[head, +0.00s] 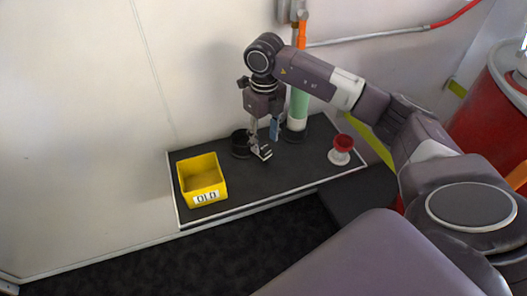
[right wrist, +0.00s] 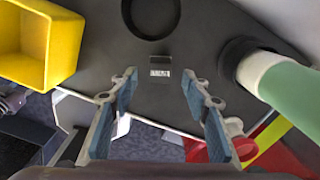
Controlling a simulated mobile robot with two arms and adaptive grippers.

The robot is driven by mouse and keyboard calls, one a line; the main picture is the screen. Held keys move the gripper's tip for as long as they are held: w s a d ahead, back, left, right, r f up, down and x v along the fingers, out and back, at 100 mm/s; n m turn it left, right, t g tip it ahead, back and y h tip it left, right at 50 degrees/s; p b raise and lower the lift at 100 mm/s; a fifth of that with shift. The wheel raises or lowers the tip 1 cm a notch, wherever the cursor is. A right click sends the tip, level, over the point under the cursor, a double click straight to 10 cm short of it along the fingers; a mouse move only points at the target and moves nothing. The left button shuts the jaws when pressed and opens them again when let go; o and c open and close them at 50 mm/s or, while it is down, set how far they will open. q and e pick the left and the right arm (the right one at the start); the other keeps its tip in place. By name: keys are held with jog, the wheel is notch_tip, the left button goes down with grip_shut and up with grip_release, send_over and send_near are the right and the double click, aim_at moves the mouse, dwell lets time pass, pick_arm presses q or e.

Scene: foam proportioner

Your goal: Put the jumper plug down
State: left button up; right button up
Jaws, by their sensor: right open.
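My right gripper (head: 266,143) is over the dark mat, between the yellow bin and the green and white cylinder. In the right wrist view its two blue-padded fingers (right wrist: 162,112) are wide apart, with nothing between them. A small dark block (right wrist: 161,63) with a pale striped label at its edge lies on the mat ahead of the fingertips, apart from them. It may be the jumper plug; I cannot tell for sure. In the head view I cannot make it out near the gripper. My left gripper is not in view.
A yellow bin (head: 203,181) marked "OLD" stands at the mat's left end. A black round holder (head: 240,144) is beside the gripper. The green and white cylinder (head: 299,107) stands behind it, and a red and white spool (head: 341,149) to the right. The mat's front middle is clear.

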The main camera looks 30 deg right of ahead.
aim_at(265, 148)
notch_tip(265, 148, down, 4)
jog(key=shift+s+r, duration=0.1)
jog(key=shift+s, duration=0.05)
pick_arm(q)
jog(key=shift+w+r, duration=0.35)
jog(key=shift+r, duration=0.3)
pick_arm(e)
grip_shut()
